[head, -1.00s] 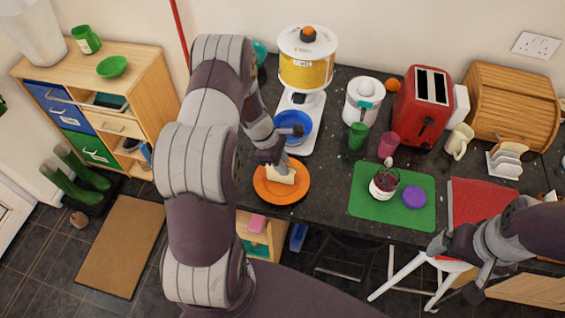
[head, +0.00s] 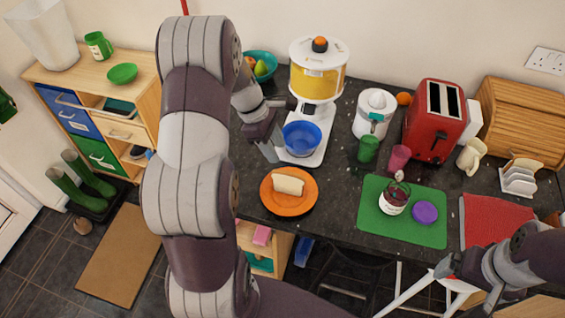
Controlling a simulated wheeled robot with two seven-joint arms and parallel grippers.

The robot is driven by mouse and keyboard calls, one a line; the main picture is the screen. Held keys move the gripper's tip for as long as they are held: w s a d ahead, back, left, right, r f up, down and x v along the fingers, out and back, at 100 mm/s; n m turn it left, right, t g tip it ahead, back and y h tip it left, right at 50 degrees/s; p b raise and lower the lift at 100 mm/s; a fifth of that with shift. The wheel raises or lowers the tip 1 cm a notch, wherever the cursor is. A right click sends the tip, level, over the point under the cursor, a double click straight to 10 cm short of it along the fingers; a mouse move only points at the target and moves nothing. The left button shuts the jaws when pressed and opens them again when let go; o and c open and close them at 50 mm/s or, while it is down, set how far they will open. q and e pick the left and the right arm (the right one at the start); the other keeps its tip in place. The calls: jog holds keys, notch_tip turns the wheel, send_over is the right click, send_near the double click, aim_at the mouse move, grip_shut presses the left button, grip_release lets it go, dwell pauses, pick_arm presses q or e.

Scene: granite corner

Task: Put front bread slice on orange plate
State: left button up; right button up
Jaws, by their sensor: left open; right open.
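A bread slice (head: 288,185) lies on the orange plate (head: 288,206) on the dark counter. My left gripper (head: 271,152) is open and empty. It is above and behind the plate, near the blue bowl, and apart from the bread. My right gripper (head: 446,277) is open and empty at the lower right, by the counter's front edge. More bread (head: 525,164) shows in a white rack (head: 518,183) at the right.
A blue bowl (head: 302,138) stands on the white dispenser's base (head: 313,158) behind the plate. A green mat (head: 430,235) with a jam jar (head: 394,199) and purple lid (head: 425,212) lies to the right. A red toaster (head: 434,125) stands behind. Counter between plate and mat is clear.

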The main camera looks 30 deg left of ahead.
pick_arm(q)
jog(key=s+d+r+m+y, duration=0.2)
jog(key=s+d+m, duration=0.45)
jog(key=m, duration=0.45)
jog(key=s+d+r+m+y, duration=0.25)
jog(key=s+d+m, duration=0.4)
jog(key=m, duration=0.35)
jog(key=f+b, duration=0.4)
jog(key=shift+w+a+f, duration=0.15)
jog(key=shift+a+f, duration=0.15)
jog(key=shift+a, duration=0.05)
jog(key=shift+w+a, duration=0.1)
jog(key=shift+a, duration=0.05)
